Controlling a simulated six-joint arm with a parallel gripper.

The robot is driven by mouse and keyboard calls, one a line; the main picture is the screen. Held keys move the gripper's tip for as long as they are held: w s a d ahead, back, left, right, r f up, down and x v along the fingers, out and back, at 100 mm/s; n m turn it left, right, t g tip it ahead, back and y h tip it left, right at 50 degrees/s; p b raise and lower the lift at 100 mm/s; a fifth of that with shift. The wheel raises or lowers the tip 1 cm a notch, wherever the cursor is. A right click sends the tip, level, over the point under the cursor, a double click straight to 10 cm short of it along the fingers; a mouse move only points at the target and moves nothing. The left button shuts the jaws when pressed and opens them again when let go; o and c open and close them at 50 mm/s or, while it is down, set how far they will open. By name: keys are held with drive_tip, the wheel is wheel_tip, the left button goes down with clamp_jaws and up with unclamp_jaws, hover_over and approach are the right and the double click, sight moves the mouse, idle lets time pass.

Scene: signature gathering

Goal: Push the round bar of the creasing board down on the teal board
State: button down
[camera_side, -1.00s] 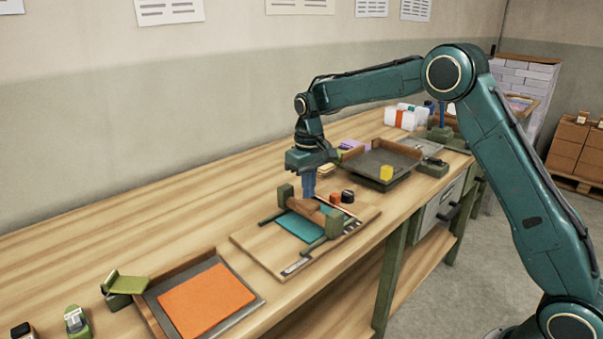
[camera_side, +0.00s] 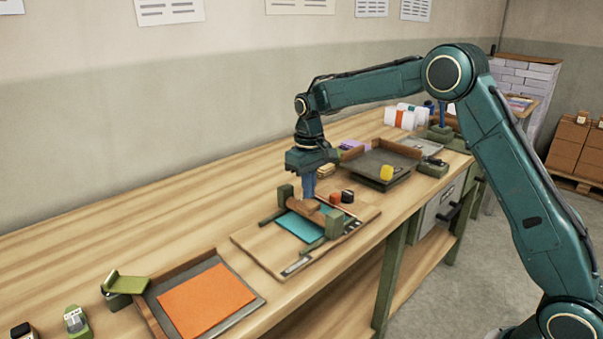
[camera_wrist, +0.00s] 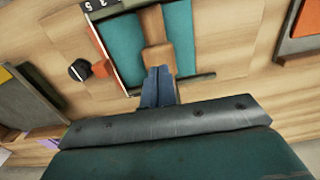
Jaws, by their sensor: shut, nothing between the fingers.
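The creasing board (camera_side: 262,250) is a wooden base on the bench with green posts. Its round wooden bar (camera_side: 308,209) spans between the posts, and in the wrist view the bar (camera_wrist: 155,30) crosses over the teal board (camera_wrist: 122,42). The teal board also shows in the side view (camera_side: 298,226), lying flat under the bar. The tips appear to touch the bar; the exact contact is hard to tell.
A tray with an orange board (camera_side: 206,299) stands at the front left, a green stapler-like block (camera_side: 125,284) beside it. The bench's back left is clear.

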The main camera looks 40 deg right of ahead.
sight(309, 203)
drive_tip(key=shift+f, duration=1.5)
idle(0.8)
drive_tip(key=shift+r, duration=0.1)
drive_tip(key=shift+r, duration=3.55)
